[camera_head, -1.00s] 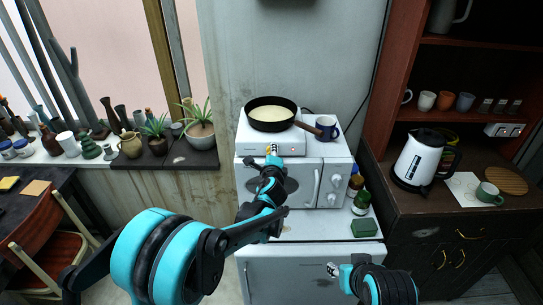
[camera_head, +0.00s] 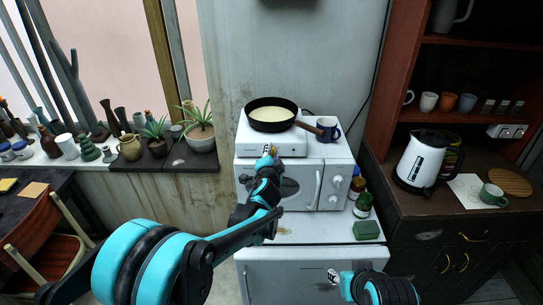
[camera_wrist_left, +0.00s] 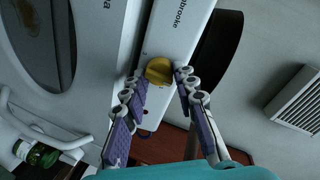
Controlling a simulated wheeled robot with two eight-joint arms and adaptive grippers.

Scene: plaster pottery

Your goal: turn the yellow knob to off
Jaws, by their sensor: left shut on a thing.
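The yellow knob (camera_wrist_left: 158,70) is on the white front panel of the hot plate (camera_wrist_left: 184,22), below printed lettering in the left wrist view. My left gripper (camera_wrist_left: 162,78) is shut on the knob, one finger on each side of it. In the head view the left gripper (camera_head: 270,150) is at the hot plate's front (camera_head: 293,148) and mostly hides the knob. The knob's pointer mark cannot be made out. My right gripper (camera_head: 333,275) is low in the head view, away from the hot plate, and too small to read.
A frying pan (camera_head: 272,114) sits on the hot plate, its handle over the right edge. A blue mug (camera_head: 328,129) stands beside it. The microwave (camera_head: 332,185) is underneath. Jars (camera_head: 362,206) and a green block (camera_head: 366,230) are at the right on the white top below.

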